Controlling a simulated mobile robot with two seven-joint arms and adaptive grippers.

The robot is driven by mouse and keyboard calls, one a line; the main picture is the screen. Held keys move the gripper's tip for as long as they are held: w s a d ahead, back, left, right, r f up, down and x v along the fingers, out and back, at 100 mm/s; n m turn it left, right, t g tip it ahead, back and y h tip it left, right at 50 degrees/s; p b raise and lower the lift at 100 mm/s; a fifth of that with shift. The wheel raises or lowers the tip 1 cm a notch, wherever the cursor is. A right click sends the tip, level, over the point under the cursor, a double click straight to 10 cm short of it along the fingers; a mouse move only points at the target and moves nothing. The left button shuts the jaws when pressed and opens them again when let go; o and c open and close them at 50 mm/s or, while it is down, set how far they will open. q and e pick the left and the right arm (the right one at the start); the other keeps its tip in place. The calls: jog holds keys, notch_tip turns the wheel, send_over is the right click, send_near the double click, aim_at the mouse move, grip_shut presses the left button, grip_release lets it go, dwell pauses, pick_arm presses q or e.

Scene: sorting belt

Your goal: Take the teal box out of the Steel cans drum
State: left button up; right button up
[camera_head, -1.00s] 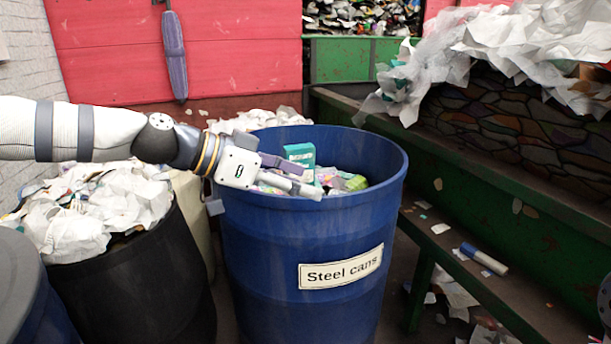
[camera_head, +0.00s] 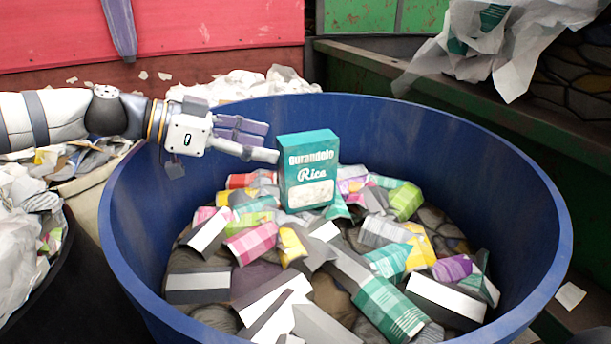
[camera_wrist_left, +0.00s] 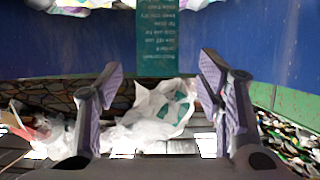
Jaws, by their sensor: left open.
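My left gripper (camera_head: 270,143) reaches in over the drum's left rim. It is open and empty, with its fingertips just left of the box's upper part. In the left wrist view, the teal box (camera_wrist_left: 157,40) is ahead, centred between the spread fingers (camera_wrist_left: 158,85) and beyond their tips. Whether a finger touches it I cannot tell. My right gripper is not in view.
Crumpled cans (camera_head: 390,308) fill the drum's bottom. White paper waste (camera_head: 25,215) fills a dark bin at the left. A green belt frame (camera_head: 355,60) and hanging paper (camera_head: 500,50) are behind and right. The space above the drum is mostly free.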

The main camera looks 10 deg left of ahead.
aim_at(307, 155)
pick_arm(q)
jog(key=x, duration=0.9)
jog(key=shift+d+f, duration=0.2)
jog(key=shift+d, duration=0.15)
jog(key=c, duration=0.9)
